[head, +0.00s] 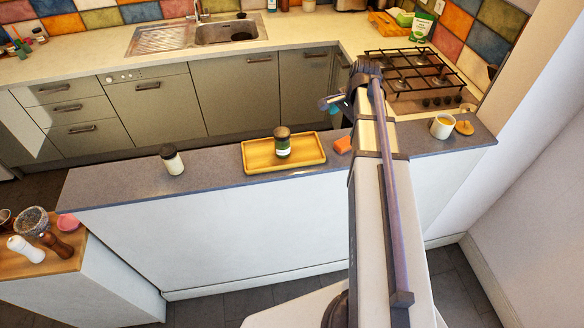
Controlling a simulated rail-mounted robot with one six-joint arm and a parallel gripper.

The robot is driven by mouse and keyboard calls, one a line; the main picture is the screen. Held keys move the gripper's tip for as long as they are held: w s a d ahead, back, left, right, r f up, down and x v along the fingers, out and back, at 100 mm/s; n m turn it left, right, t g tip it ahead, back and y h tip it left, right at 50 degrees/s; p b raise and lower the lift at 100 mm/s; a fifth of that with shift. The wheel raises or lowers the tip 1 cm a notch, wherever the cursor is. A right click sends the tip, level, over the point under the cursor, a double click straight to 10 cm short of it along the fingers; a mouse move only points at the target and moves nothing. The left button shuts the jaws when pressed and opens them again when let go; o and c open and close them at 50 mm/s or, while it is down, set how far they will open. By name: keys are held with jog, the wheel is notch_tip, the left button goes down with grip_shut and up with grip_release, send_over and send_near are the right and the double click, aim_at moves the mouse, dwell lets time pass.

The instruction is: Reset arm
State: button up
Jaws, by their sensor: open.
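My arm reaches out from the bottom right over the grey counter (215,180). My gripper (328,104) shows small beside the arm's far end, above the back edge of the counter near the sink cabinets. It is open, and I see nothing held in it. Its fingers are partly hidden by the arm and too small to make out well.
A yellow tray (257,164) holds a dark-lidded jar (282,147). A white dark-topped jar (172,160) stands to its left. An orange sponge (343,145) lies close to my arm. A mug (442,126) stands right of the arm, before the gas hob (418,78).

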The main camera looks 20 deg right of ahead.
jog(key=s+a+n+g+h, duration=0.1)
jog(key=s+a+n, duration=0.65)
jog(key=a, duration=0.45)
jog(key=s+a+n, duration=0.6)
jog(key=a+n, duration=0.2)
jog(key=a, duration=0.3)
notch_tip(320, 180, down, 20)
jog(key=b, duration=1.9)
jog(key=shift+w+a+b, duration=0.15)
jog(key=shift+a+b, duration=0.05)
jog(key=shift+b, duration=0.15)
jog(key=shift+r, duration=0.1)
